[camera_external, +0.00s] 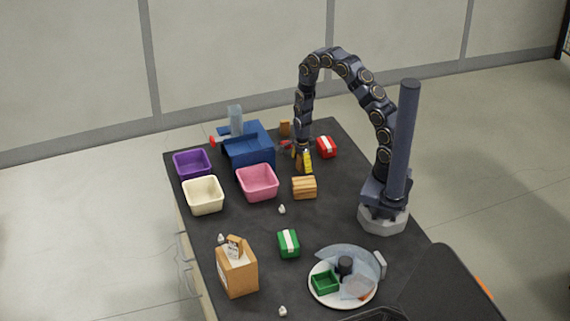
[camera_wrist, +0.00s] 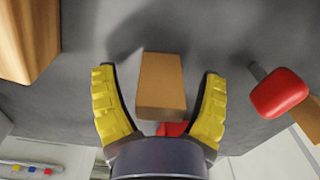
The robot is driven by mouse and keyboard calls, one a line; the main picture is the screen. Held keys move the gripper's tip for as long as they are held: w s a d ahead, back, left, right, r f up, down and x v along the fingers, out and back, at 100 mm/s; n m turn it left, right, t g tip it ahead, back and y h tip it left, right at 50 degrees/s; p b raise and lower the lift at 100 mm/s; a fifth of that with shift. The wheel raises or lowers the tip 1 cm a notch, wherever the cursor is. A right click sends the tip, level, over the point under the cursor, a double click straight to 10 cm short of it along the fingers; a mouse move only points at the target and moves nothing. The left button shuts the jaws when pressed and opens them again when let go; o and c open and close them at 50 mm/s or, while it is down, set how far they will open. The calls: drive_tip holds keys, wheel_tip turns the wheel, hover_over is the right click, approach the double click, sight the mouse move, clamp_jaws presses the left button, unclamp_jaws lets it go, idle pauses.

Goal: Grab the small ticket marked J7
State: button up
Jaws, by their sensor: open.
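No ticket with a readable J7 shows in either view. In the external view, a tan box (camera_external: 238,271) at the front left has a small pale tag (camera_external: 235,245) at its top; any marking is too small to read. My gripper (camera_external: 304,166) is low over the far part of the table, behind a striped wooden block (camera_external: 304,188). In the wrist view my gripper (camera_wrist: 158,72) is open, its yellow fingers spread either side of a plain orange-brown block (camera_wrist: 160,85). I see gaps between the block and both fingers. I cannot tell how close in depth they are.
Purple (camera_external: 192,163), cream (camera_external: 203,196) and pink (camera_external: 258,182) bins stand left of my gripper, with a blue machine (camera_external: 248,148) behind. A red-tipped lever (camera_wrist: 279,93) is right of the fingers in the wrist view. A green box (camera_external: 289,244) and white plate (camera_external: 318,295) are nearer.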

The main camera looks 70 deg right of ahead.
drive_tip(key=c, duration=1)
drive_tip(key=shift+r, duration=0.1)
